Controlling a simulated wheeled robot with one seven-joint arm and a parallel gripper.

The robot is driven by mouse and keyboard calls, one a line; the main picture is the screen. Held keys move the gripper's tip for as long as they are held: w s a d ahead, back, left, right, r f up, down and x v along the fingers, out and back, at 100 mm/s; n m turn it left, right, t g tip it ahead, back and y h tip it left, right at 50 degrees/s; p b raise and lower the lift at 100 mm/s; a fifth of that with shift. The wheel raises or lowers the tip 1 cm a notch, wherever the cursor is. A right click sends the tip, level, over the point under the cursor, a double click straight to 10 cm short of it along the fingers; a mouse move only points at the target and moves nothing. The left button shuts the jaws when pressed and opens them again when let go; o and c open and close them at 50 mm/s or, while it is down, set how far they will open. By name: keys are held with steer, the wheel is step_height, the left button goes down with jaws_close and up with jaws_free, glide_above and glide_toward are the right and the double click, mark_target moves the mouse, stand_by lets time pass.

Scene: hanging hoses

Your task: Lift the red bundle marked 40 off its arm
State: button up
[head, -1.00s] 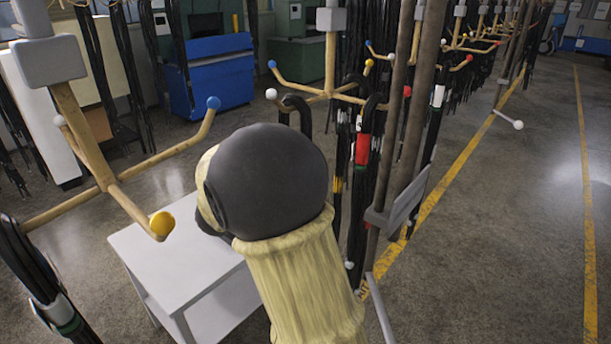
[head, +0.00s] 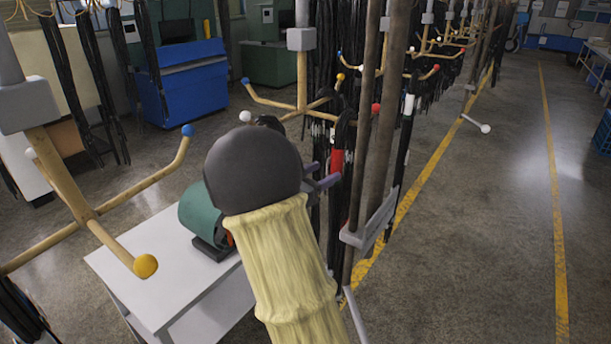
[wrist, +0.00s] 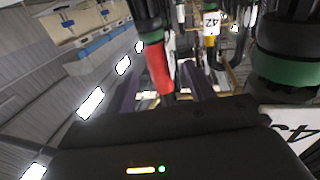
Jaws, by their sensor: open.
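The red-banded bundle (head: 337,164) hangs from the rack right of my wrist in the head view. In the wrist view its red band (wrist: 158,68) shows between my two dark purple fingers. A white tag beside the band is turned edge-on and its number cannot be read. My gripper (head: 322,176) is open, its fingers pointing right at the red band's height. I cannot tell whether they touch the bundle. The bundle's upper loop is partly hidden behind my wrist and the posts.
A yellow-banded bundle tagged 42 (wrist: 211,35) and a green-banded bundle (wrist: 288,72) hang close by in the wrist view. Upright posts (head: 385,130) stand just right of the red bundle. A white table (head: 150,285) carries a green drum (head: 201,215).

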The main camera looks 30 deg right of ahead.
mark_target(332, 168)
steer(key=d, duration=0.2)
steer(key=d+p, duration=0.1)
steer(key=d, duration=0.2)
steer(key=shift+w+d+p, duration=0.3)
steer(key=shift+d+p, duration=0.05)
steer(key=shift+a, duration=0.1)
steer(key=shift+w, duration=0.1)
jaws_close()
steer(key=shift+r, duration=0.1)
stand_by(1.5)
